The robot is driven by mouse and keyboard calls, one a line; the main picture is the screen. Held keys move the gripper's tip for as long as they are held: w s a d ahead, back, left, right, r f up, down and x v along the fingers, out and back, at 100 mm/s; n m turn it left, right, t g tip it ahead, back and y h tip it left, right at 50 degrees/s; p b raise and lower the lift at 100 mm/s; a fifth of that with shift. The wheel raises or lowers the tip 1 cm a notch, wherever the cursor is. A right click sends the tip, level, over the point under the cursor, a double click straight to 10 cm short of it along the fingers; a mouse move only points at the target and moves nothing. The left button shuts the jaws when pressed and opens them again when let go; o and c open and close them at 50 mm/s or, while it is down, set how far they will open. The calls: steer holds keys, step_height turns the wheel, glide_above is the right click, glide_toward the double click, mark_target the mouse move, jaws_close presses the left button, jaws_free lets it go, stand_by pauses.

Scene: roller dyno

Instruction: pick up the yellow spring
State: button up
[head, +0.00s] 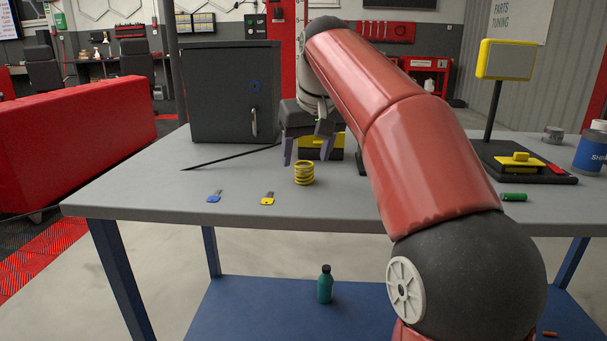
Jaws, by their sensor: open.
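The yellow spring (304,173) is a short upright coil standing on the grey tabletop (150,188) near the middle. My gripper (307,155) is open and empty. Its fingers point down and appear above and behind the spring in the head view. The exact gap between the fingers and the spring cannot be told from this one view. My red arm comes in from the right and hides part of the table.
A dark grey safe (222,95) stands behind. Blue (215,196) and yellow (267,198) keys lie left of the spring. A yellow-black box (326,153) sits behind it. A thin black rod (225,159) lies on the table. A scale (525,163) and green cylinder (514,197) are at right.

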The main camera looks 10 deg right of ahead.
mark_target(305, 164)
steer(key=x, duration=0.4)
steer(key=shift+w+d+f+b, duration=0.15)
steer(key=shift+w+f+b, duration=0.1)
steer(key=shift+b, duration=0.1)
steer(key=shift+r, duration=0.1)
steer(key=c, duration=1.1)
steer(key=shift+r, duration=0.2)
